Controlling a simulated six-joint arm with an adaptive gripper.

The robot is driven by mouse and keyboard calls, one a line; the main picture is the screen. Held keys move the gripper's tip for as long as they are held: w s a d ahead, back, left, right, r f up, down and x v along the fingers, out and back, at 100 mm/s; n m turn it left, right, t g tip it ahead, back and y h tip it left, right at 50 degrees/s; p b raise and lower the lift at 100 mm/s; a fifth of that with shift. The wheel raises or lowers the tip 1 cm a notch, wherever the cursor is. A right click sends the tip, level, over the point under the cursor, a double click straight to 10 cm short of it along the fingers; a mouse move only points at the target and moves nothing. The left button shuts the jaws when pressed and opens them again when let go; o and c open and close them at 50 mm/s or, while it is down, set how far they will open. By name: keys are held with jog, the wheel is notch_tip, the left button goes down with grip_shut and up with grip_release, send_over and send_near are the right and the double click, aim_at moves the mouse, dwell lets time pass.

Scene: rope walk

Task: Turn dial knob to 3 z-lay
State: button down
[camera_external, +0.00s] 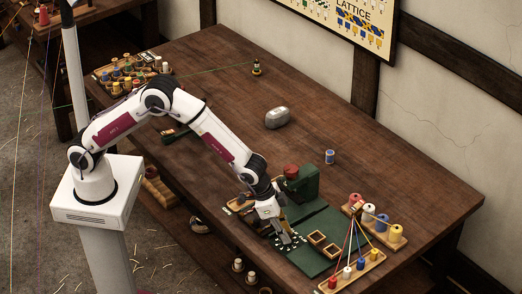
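A green machine (303,186) with a red round part on its top (291,171) stands at the table's front right, at the back of a flat green base (311,262). White marks (299,239) that look like a dial's markings lie on the base's front left part. My gripper (286,239) points down right over these marks. The dial knob itself is hidden or too small to make out, and I cannot read which mark it faces. I cannot tell whether the gripper touches or holds the knob, or how far its fingers are apart.
Two small wooden frames (324,244) sit on the green base, right of my gripper. A rack of coloured spools (376,222) and a strip of bobbins with cords (350,272) stand further right. A grey rounded object (277,118) lies mid-table, with bare wood around it.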

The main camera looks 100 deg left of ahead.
jog(key=shift+a+m+h, duration=0.1)
jog(key=shift+m+h, duration=0.2)
jog(key=shift+m, duration=0.6)
jog(key=shift+m+h, duration=0.3)
jog(key=shift+m, duration=0.8)
jog(key=shift+a+m+g+h, duration=0.1)
jog(key=shift+m+g+h, duration=0.4)
jog(key=shift+m, duration=0.7)
jog(key=shift+w+a+m+g+h, duration=0.1)
jog(key=shift+m+g+h, duration=0.3)
jog(key=shift+m, duration=1.1)
jog(key=shift+w+m+g+h, duration=0.1)
jog(key=shift+m+g+h, duration=0.3)
jog(key=shift+m, duration=1.1)
jog(key=c, duration=1.8)
grip_release()
